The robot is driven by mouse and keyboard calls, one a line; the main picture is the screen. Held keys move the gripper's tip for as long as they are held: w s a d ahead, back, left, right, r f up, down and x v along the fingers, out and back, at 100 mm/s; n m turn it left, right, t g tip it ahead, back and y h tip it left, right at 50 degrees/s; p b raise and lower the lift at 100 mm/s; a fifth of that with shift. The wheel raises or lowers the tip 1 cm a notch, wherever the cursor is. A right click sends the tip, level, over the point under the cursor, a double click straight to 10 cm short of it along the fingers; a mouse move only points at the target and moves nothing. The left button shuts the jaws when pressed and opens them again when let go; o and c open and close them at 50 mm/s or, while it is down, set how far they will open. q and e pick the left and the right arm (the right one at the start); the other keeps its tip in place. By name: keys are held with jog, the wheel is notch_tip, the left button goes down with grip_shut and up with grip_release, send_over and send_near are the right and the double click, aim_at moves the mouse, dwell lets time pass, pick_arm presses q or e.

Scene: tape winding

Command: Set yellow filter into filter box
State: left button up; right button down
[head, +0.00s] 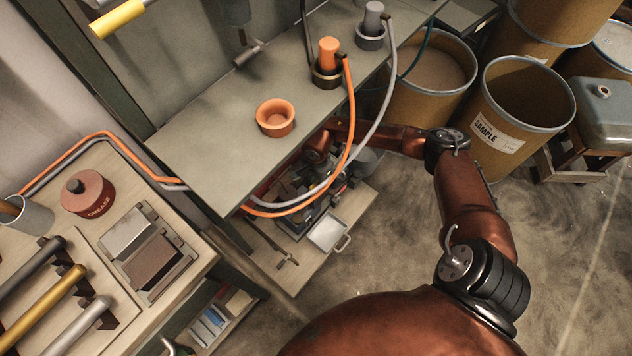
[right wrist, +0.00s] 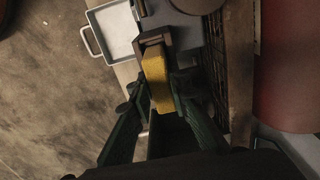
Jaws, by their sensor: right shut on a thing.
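In the right wrist view, my right gripper (right wrist: 154,96) has its dark green fingers shut on the yellow filter (right wrist: 157,78), a narrow upright block. The filter's far end meets a small brown square frame (right wrist: 152,40), which may be the filter box or part of it. I cannot tell whether the filter end is inside this frame or just against it. In the head view, my right arm reaches under the grey bench, and the bench and hoses hide the gripper and filter. My left gripper is not in view.
A metal tray with a handle (head: 328,234) lies on the low shelf; it also shows in the right wrist view (right wrist: 114,32). The grey bench (head: 215,135) overhangs the work spot. An orange hose (head: 350,125) hangs across it. A large red cylinder (right wrist: 290,65) stands close on the right.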

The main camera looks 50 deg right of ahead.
jog(key=shift+f+b, duration=0.3)
jog(key=shift+f, duration=0.2)
dwell(0.3)
jog(key=c, duration=1.7)
grip_release()
jog(key=shift+c, duration=0.2)
jog(key=shift+r, duration=0.1)
